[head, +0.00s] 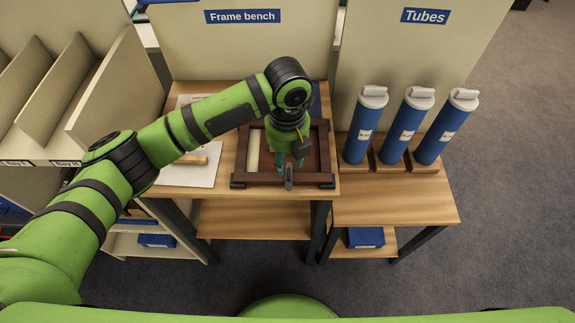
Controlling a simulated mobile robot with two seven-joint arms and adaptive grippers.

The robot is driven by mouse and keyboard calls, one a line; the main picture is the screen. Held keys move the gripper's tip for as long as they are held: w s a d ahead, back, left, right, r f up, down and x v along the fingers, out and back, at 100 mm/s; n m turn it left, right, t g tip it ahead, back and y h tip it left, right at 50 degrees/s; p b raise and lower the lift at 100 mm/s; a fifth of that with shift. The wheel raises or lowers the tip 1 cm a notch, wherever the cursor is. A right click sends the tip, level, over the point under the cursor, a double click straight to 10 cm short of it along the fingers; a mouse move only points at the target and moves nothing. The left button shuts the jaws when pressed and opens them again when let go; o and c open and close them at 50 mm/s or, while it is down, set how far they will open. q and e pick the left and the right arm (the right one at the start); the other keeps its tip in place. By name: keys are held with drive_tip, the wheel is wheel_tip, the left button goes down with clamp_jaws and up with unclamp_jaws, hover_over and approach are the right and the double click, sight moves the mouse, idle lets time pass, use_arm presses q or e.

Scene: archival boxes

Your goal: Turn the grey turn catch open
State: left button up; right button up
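A dark brown wooden frame (322,150) lies on the frame bench. The grey turn catch (289,180) shows at the middle of its front edge, with its long side pointing front to back in the picture. My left gripper (287,165) points down just behind the catch, over the frame. Its teal fingertips are small and partly hidden by the wrist, so I cannot tell how far apart they are or whether they touch the catch. My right gripper is not in view.
A pale roll lies inside the frame at left (253,150). A white board (190,177) lies left of the frame. Three blue tubes (365,125) stand in wooden holders at right. The bench front (400,205) below the tubes is clear.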

sight(287, 176)
use_arm(q)
drive_tip(key=shift+f, duration=2.15)
clamp_jaws()
drive_tip(key=shift+p, duration=0.4)
